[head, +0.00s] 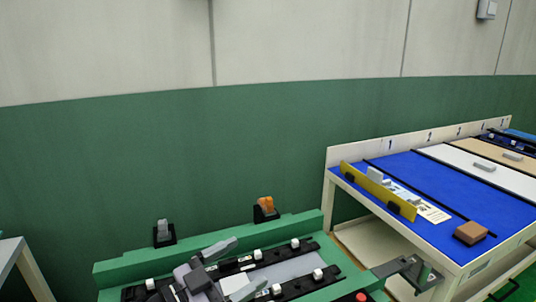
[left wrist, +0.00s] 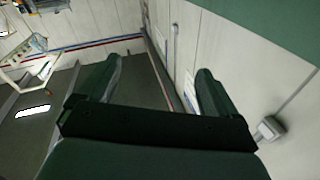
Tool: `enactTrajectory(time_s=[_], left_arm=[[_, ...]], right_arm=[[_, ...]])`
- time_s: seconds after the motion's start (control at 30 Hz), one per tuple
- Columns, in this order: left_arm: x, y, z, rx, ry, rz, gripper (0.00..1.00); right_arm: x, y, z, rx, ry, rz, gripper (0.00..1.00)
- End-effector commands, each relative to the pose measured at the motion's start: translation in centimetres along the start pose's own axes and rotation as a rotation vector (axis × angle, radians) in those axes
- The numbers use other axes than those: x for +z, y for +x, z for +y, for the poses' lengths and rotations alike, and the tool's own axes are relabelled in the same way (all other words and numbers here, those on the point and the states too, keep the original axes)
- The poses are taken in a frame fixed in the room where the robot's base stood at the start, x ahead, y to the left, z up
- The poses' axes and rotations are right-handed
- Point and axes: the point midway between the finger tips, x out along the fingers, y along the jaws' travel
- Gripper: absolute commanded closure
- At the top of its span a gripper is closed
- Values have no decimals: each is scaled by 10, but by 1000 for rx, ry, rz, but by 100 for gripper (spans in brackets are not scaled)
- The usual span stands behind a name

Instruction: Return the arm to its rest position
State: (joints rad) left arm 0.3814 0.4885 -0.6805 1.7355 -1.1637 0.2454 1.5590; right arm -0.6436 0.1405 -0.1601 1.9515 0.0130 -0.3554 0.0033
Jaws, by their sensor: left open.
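My left gripper (head: 240,266) is low in the head view, above the green fixture (head: 125,268). Its two grey fingers are spread apart, pointing right. In the left wrist view the same gripper (left wrist: 155,72) shows two dark fingers wide apart with nothing between them. Behind the gap are a pale wall and a dark floor. The fixture carries black strips with several small white clips (head: 295,243). My gripper hides part of these strips. My right gripper does not show clearly in either view.
A table (head: 430,185) with a blue top stands at right, bearing a yellow rail (head: 378,190) and a brown block (head: 470,232). An orange part (head: 265,204) and a grey part (head: 163,230) stand in black holders behind the fixture. Clear space lies above the fixture, before the green wall.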

Motion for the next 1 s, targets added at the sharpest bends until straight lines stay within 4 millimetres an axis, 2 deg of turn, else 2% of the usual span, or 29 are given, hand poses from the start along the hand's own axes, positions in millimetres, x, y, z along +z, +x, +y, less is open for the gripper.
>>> enactTrajectory(time_s=[0.1,0.23,0.37,0.47,0.57,0.7,0.83,1.0], left_arm=[[-13,-16,-16,-244,-50,54,7],[-6,-48,-37,-504,-110,2,7],[19,-92,-47,-724,-186,-152,7],[45,-130,-42,-844,-253,-327,7],[71,-170,-24,-910,-326,-535,7],[100,-223,17,-902,-428,-835,7],[112,-258,56,-828,-499,-1044,7],[114,-290,100,-699,-569,-1238,7]], right_arm=[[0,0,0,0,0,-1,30],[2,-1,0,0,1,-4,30],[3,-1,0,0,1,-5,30],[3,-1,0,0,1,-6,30],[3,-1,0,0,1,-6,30],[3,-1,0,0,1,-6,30],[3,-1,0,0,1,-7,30],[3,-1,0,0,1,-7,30]])
